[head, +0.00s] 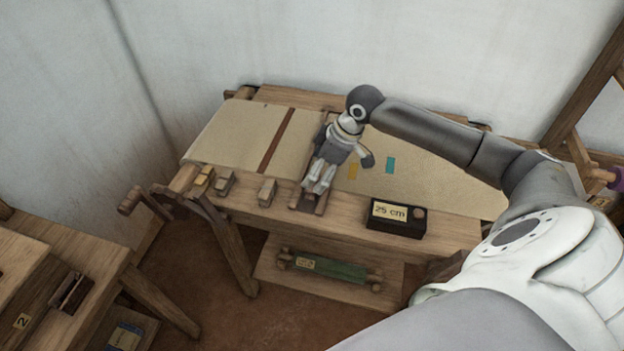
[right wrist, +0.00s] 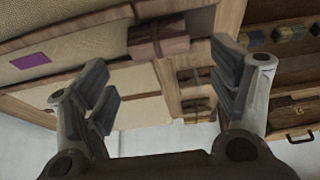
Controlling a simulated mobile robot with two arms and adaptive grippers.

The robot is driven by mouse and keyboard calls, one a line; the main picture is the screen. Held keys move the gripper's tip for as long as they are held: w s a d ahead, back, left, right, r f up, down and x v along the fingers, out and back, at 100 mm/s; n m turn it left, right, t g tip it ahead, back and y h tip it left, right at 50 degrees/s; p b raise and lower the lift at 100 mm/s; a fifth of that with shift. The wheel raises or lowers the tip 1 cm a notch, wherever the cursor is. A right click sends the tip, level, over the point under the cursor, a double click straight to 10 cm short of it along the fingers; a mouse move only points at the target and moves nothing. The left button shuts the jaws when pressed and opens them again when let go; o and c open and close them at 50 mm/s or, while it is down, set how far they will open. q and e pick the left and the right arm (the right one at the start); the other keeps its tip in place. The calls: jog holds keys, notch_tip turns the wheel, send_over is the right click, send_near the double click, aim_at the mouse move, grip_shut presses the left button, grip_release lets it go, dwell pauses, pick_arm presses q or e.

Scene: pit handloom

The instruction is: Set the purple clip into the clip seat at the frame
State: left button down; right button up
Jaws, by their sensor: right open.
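My right gripper (head: 318,188) is open and empty over the front edge of the loom table, pointing down. In the right wrist view its fingers (right wrist: 165,85) stand wide apart with nothing between them. A pinkish-brown block with a dark band (right wrist: 158,38) lies on the wood beyond the fingers; I cannot tell if it is the clip or a seat. In the head view the fingers partly cover a brown wooden piece (head: 309,204). A purple patch (right wrist: 31,61) lies flat on the cloth. No clip is clearly purple. My left gripper is out of view.
A black box marked 25 cm (head: 396,219) stands to the right. A green roller (head: 328,268) lies on the lower shelf. A side bench (head: 70,237) is at left.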

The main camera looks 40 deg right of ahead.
jog(key=v, duration=0.6)
jog(key=shift+s, duration=0.1)
dwell(0.4)
